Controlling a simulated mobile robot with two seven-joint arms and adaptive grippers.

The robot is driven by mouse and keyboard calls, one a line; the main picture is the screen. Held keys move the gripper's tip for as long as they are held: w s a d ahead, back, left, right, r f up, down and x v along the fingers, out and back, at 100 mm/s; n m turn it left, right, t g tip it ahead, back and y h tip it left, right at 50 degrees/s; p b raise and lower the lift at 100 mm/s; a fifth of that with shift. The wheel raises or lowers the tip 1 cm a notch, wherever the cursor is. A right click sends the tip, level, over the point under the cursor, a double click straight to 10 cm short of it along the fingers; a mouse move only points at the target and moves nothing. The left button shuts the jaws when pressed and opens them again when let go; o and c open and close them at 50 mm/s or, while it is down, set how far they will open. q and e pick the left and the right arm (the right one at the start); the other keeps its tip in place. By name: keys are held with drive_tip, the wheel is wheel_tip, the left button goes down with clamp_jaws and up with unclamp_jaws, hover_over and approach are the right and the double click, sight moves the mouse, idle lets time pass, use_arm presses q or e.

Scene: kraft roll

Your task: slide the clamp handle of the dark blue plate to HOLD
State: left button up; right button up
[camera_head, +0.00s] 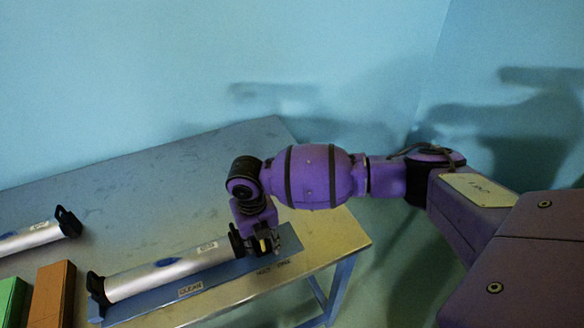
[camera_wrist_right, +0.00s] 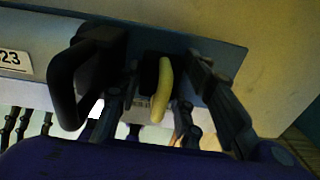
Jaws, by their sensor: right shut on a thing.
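The dark blue plate (camera_head: 228,284) lies along the front of the table under a silver roll (camera_head: 165,270) with black end pieces. Its dark surface also shows in the right wrist view (camera_wrist_right: 222,58). The clamp handle, a pale yellow lever (camera_wrist_right: 162,92) on a black block, stands at the plate's right end. A bit of its yellow shows in the head view (camera_head: 263,245). My right gripper (camera_head: 268,246) points down there and is shut on the clamp handle, with a finger on each side. My left gripper is out of view.
A black looped end piece (camera_wrist_right: 78,85) stands close beside my right gripper. Another silver roll (camera_head: 30,236) lies at the far left, with an orange block (camera_head: 52,295) and a green block (camera_head: 12,300) in front. The table's back (camera_head: 150,165) is clear.

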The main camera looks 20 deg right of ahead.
sight(256, 244)
drive_tip(key=o, duration=1.3)
drive_tip(key=a, duration=0.2)
drive_tip(key=shift+s+a+r, duration=0.15)
drive_tip(key=shift+a+r, duration=0.05)
drive_tip(key=shift+a, duration=0.1)
drive_tip(key=shift+o, duration=0.2)
wheel_tip(256, 244, up, 11)
drive_tip(key=d, duration=0.1)
drive_tip(key=shift+w+d, duration=0.15)
drive_tip(key=shift+w, duration=0.1)
drive_tip(key=shift+s+d+r, duration=0.1)
drive_tip(key=shift+d+r, duration=0.25)
drive_tip(key=shift+r, duration=0.05)
drive_tip(key=shift+f, duration=0.15)
